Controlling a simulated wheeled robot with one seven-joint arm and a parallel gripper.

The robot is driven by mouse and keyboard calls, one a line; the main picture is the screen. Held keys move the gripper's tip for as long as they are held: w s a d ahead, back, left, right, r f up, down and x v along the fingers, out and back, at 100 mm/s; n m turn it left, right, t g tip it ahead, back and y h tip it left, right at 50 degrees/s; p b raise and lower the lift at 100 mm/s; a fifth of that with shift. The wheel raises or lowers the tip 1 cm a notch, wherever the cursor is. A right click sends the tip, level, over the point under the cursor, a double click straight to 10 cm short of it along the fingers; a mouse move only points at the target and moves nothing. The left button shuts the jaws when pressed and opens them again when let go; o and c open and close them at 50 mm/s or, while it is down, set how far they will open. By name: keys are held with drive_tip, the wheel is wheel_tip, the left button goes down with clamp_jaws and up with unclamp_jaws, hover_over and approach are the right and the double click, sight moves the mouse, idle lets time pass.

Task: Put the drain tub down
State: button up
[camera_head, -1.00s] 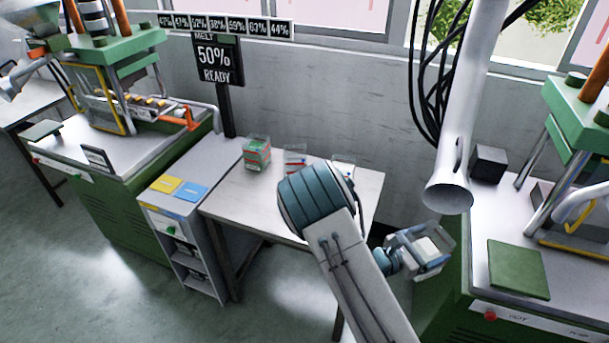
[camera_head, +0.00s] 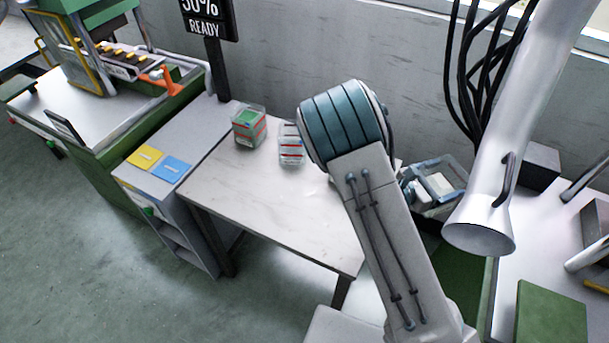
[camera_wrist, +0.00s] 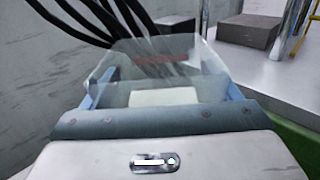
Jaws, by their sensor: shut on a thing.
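The drain tub (camera_head: 452,171) is a clear, see-through box with a white block (camera_head: 434,186) inside it. My gripper (camera_head: 425,192) is shut on it and holds it up to the right of the white table, near the hanging duct; my arm hides part of the gripper and the table's right end. In the wrist view the tub (camera_wrist: 165,62) fills the middle, with the white block (camera_wrist: 163,97) inside and blue fingers on both sides.
The white table (camera_head: 265,215) carries two clear tubs at its back, one with green and red contents (camera_head: 249,127), one with pale contents (camera_head: 291,146). Its front and middle are clear. A flared metal duct (camera_head: 490,200) hangs close right of the held tub. A dark box (camera_head: 541,165) stands on the right machine.

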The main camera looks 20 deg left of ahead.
drive_tip(key=s+a+r+n+t+y+b, duration=0.3)
drive_tip(key=a+t+y+b, duration=0.1)
drive_tip(key=a+b, duration=0.6)
drive_tip(key=s+a+f+n+t+y+b, duration=0.15)
drive_tip(key=s+n+y+b, duration=0.55)
drive_tip(key=b, duration=0.8)
drive_tip(key=shift+m+y, duration=0.3)
drive_tip(key=shift+m, duration=0.5)
drive_tip(key=shift+s+a+f+p, duration=0.35)
drive_tip(key=shift+a+f+p, duration=0.65)
drive_tip(key=shift+a+f, duration=0.85)
drive_tip(key=shift+s+a+f+p, duration=0.3)
drive_tip(key=shift+a+f+p, duration=0.65)
drive_tip(key=shift+a+f, duration=0.9)
drive_tip(key=shift+s+a+f+p, duration=0.35)
drive_tip(key=shift+a+f+p, duration=0.65)
drive_tip(key=shift+a+f, duration=0.85)
